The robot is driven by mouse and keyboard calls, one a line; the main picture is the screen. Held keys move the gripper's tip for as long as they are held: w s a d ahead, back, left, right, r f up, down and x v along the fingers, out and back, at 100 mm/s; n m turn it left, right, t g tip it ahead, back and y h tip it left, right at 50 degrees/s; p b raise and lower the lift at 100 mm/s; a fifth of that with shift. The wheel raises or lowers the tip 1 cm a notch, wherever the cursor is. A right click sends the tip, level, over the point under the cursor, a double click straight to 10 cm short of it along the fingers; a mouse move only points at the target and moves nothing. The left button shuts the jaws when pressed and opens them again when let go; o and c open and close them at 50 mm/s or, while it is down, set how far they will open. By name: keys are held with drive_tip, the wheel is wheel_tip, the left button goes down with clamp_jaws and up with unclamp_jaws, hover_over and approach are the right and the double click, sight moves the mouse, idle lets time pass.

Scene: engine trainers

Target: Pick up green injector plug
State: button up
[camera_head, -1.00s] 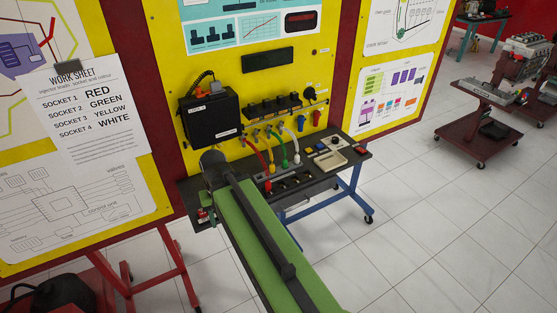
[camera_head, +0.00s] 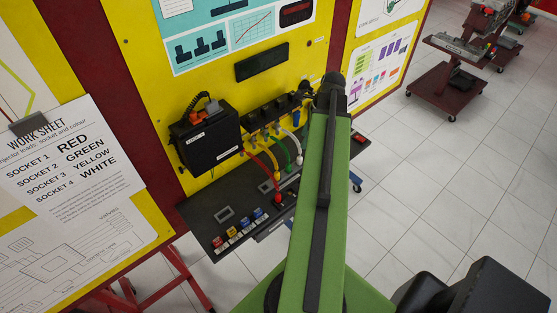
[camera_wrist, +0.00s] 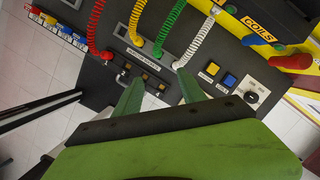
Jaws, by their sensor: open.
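The green injector plug (camera_wrist: 157,51) is at the end of a coiled green lead (camera_wrist: 173,25) in the wrist view. It sits by the labelled strip on the dark bench top, ahead of my fingertips. The green lead also shows in the head view (camera_head: 286,151), left of my arm. My gripper (camera_wrist: 160,86) has two green fingers spread apart, with nothing held between them. The fingers point toward the strip and are apart from the plug. In the head view my arm hides the gripper tips.
The red plug (camera_wrist: 106,55), yellow plug (camera_wrist: 137,40) and white plug (camera_wrist: 178,64) are close by on their own coiled leads. A row of small coloured blocks (camera_head: 239,230) lies at the bench's left end. A work sheet (camera_head: 70,160) hangs at left.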

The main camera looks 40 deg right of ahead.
sight(290, 165)
drive_tip(key=b+x, duration=1.2)
drive_tip(key=shift+a+f, duration=0.1)
drive_tip(key=shift+f, duration=0.05)
drive_tip(key=b+x, duration=0.5)
drive_tip(key=shift+a+f, duration=0.1)
drive_tip(key=shift+a, duration=0.25)
drive_tip(key=shift+w, duration=0.1)
clamp_jaws()
